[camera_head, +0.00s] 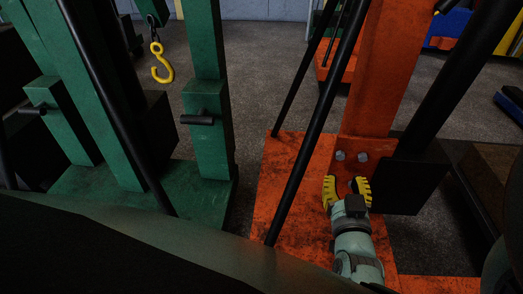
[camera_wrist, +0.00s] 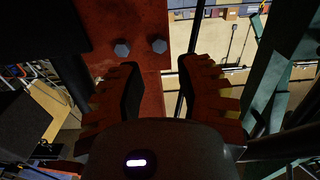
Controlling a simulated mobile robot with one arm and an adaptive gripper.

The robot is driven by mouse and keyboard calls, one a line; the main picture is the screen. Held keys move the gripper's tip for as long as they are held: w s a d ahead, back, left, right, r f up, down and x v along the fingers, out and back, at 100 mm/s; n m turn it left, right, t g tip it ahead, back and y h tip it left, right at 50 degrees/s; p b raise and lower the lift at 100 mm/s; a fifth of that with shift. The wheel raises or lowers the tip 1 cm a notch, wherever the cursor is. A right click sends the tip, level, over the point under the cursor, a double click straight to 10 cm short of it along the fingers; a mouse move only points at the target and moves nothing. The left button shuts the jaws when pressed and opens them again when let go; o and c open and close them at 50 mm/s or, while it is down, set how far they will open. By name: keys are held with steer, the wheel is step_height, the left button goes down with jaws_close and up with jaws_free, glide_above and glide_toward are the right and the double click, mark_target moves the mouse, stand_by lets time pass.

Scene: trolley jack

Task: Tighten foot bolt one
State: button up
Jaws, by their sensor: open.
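Two grey hex bolts, the left bolt (camera_head: 340,155) and the right bolt (camera_head: 362,157), sit side by side low on the orange post (camera_head: 380,70). Nothing marks which is foot bolt one. They also show in the wrist view, as a left bolt (camera_wrist: 122,48) and a right bolt (camera_wrist: 159,46). My gripper (camera_head: 346,181) has yellow ribbed fingers, spread apart and empty, just in front of and below the bolts. In the wrist view, my gripper (camera_wrist: 158,68) has the right bolt between the lines of its fingers; the left bolt is beyond the left fingertip. Neither appears gripped.
The orange base plate (camera_head: 285,190) spreads below and left of the post. A black slanting bar (camera_head: 315,125) crosses left of my gripper, and a dark plate (camera_head: 410,185) is close on its right. A green frame (camera_head: 208,90) and a yellow hook (camera_head: 161,65) stand left.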

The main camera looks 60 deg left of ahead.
mark_target(340, 159)
steer(key=b+x, duration=0.2)
steer(key=x, duration=0.3)
steer(key=shift+w+a+f+b, duration=0.2)
steer(key=shift+w+b, duration=0.1)
steer(key=shift+w, duration=0.1)
steer(key=shift+b+x, duration=0.3)
steer(key=shift+x, duration=0.5)
steer(key=shift+r, duration=0.15)
steer(key=shift+s, duration=0.1)
jaws_close()
